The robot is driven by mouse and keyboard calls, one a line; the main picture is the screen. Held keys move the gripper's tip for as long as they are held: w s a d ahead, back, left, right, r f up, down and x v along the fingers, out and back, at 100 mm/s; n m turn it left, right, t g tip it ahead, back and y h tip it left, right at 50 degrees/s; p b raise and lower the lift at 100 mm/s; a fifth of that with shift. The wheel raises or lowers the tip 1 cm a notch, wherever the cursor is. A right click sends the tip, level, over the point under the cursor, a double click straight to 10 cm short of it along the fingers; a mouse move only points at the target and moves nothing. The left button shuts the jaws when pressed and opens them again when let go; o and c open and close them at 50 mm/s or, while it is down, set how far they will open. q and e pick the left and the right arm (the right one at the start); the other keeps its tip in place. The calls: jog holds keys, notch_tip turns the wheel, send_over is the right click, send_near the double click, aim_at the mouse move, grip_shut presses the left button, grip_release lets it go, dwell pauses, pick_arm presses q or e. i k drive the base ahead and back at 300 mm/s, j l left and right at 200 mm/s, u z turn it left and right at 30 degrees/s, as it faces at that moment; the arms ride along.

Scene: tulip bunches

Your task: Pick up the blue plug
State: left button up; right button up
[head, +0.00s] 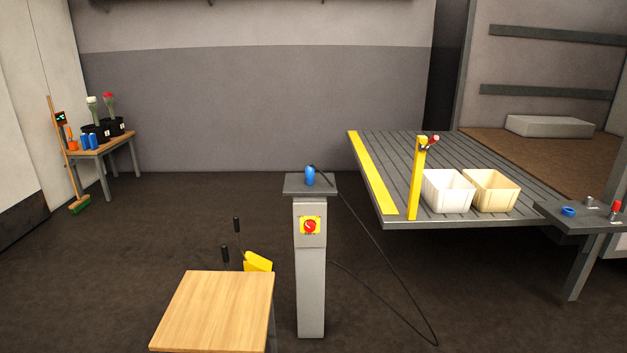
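The blue plug (310,176) stands upright on the small grey top of a pedestal (311,265) in the middle of the head view. A black cable (372,249) runs from it, down the right side to the floor and back toward the pedestal. A red knob on a yellow plate (310,226) is on the pedestal's front. Neither of my grippers shows in the head view, and nothing is touching the plug.
A wooden-topped table (215,310) stands at the near left, with a yellow object (258,262) behind it. A grey ribbed platform (400,150) at right carries a yellow post (417,180), a white bin (447,192) and a cream bin (492,192). Cable loops across the floor.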

aim_at(308, 170)
jog(key=i+l+z, duration=0.1)
jog(key=i, duration=0.65)
jog(key=i+l+z, duration=0.1)
jog(key=i+l, duration=0.15)
jog(key=i, duration=0.5)
